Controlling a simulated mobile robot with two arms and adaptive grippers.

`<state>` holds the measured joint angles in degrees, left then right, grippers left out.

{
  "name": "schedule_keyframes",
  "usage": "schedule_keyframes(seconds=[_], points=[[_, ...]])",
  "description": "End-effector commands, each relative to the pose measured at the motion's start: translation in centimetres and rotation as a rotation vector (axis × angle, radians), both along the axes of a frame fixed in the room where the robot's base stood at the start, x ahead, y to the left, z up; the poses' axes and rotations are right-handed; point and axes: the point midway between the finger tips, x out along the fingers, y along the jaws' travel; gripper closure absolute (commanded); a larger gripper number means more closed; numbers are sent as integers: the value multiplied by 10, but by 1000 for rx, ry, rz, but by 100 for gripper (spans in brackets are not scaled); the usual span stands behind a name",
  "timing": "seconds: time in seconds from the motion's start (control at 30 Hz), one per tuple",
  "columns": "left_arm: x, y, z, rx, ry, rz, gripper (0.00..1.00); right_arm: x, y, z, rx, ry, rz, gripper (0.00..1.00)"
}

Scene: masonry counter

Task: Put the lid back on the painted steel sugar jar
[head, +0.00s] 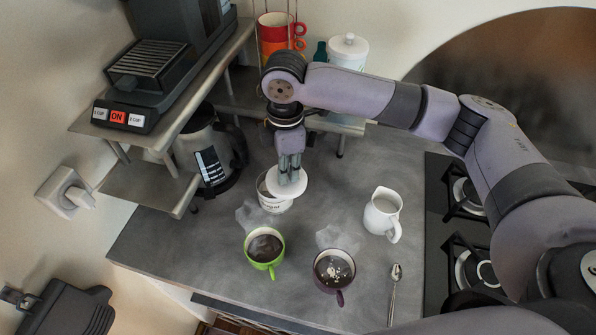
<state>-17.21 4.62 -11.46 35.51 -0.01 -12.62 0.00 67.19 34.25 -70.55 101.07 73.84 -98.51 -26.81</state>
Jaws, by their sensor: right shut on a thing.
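The sugar jar (273,205) is a small white pot with dark lettering, standing upright on the grey counter. Its left rim and part of its open mouth show. The round white lid (290,187) is over the right part of the mouth in the picture, slightly tilted and offset to the right. My right gripper (290,172) points down and is shut on the lid, from above. Whether the lid touches the jar's rim I cannot tell. My left gripper is not in view.
A green cup (264,248) and a dark purple cup (334,270), both filled, stand in front of the jar. A white milk jug (382,212) and a spoon (394,290) are to the right. A coffee pot (211,150) and metal shelf (150,186) stand left; a hob (436,215) lies right.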

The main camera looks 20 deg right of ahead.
Motion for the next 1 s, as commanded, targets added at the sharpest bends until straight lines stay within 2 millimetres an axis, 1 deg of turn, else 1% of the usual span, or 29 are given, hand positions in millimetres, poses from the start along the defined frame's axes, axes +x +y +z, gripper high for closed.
schedule_keyframes(seconds=[0.03, 0.3, 0.5, 0.77, 1.0], points=[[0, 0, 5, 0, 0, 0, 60, 5, 3, 4, -1, -2, 64, 100], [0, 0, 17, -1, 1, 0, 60, 27, 15, 10, -10, -14, 416, 100], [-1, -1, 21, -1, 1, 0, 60, 36, 19, 11, -17, -19, 570, 100], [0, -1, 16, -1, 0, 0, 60, 39, 20, 7, -18, -20, 613, 100], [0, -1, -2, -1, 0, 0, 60, 38, 20, -8, -18, -20, 612, 100]])
